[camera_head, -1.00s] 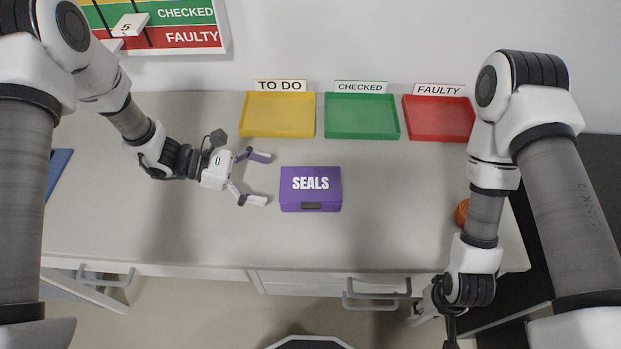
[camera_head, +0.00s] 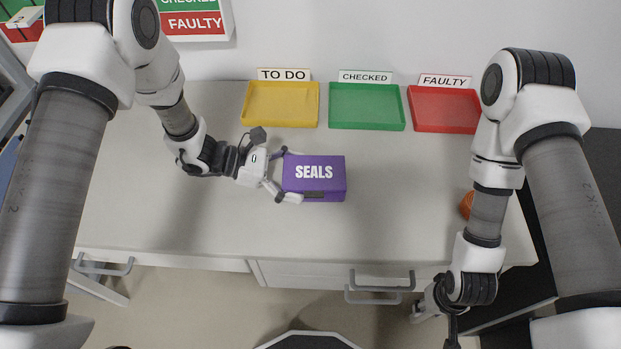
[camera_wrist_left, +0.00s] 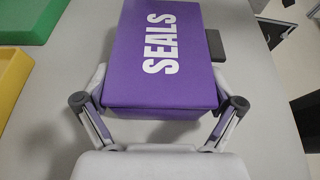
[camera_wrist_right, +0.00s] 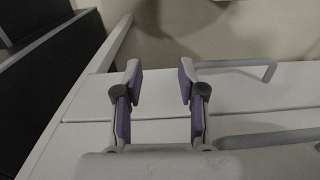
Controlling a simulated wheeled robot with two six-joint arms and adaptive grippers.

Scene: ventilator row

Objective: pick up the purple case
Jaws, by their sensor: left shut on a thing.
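The purple case (camera_head: 325,184) is a closed box marked SEALS in white, with a dark latch on its front side. It is on or just above the pale worktop; I cannot tell which. My left gripper (camera_head: 290,176) is shut on its left end, one finger on the back side and one on the front. In the left wrist view the case (camera_wrist_left: 163,75) sits between the two fingers (camera_wrist_left: 165,104). My right gripper hangs in front of the worktop's front edge; in the right wrist view its fingers (camera_wrist_right: 160,84) are apart with nothing between them.
A yellow TO DO tray (camera_head: 281,104), a green CHECKED tray (camera_head: 366,106) and a red FAULTY tray (camera_head: 444,109) stand empty along the back. An orange object (camera_head: 466,204) is partly hidden by my right arm. Drawer handles (camera_head: 382,284) stick out in front.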

